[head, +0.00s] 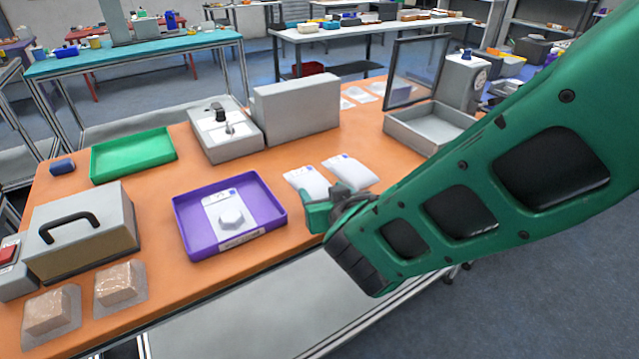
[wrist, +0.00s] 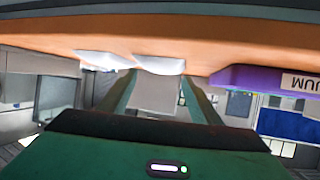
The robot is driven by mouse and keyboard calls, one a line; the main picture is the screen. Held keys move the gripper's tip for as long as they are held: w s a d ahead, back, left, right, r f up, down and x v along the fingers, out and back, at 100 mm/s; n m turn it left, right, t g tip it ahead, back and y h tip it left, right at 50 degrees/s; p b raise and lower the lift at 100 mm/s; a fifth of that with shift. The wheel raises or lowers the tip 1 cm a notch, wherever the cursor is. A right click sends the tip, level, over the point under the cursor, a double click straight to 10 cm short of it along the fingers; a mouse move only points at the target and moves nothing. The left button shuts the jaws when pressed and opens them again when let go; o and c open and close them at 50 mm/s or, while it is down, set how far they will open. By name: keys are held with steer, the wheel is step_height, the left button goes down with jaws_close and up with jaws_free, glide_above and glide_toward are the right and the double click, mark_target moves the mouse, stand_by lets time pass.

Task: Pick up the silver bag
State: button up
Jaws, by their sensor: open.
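Two pale silver-white bags lie side by side on the orange table (head: 150,240), the left bag (head: 306,180) and the right bag (head: 350,171). A third pale packet with a raised hexagonal lump (head: 230,214) lies in the purple tray (head: 187,236). I cannot tell by colour which is the silver bag. My gripper (head: 322,208) is at the table's front edge, just in front of the two bags, and partly hides the left one. The wrist view is upside down; my gripper (wrist: 158,84) is open there, with empty fingers pointing toward the bags (wrist: 160,65).
A grey bin with a raised lid (head: 425,128) stands at the right. A grey box (head: 297,108) and a scanner-like device (head: 225,132) stand behind. A green tray (head: 132,155), a handled case (head: 80,232) and two clear-wrapped packs (head: 118,283) are at the left.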

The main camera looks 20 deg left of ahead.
mark_target(316, 184)
steer(key=x, duration=0.4)
steer(key=shift+w+a, duration=0.1)
steer(key=shift+w, duration=0.05)
steer(key=c, duration=1.2)
steer(key=shift+r, duration=0.1)
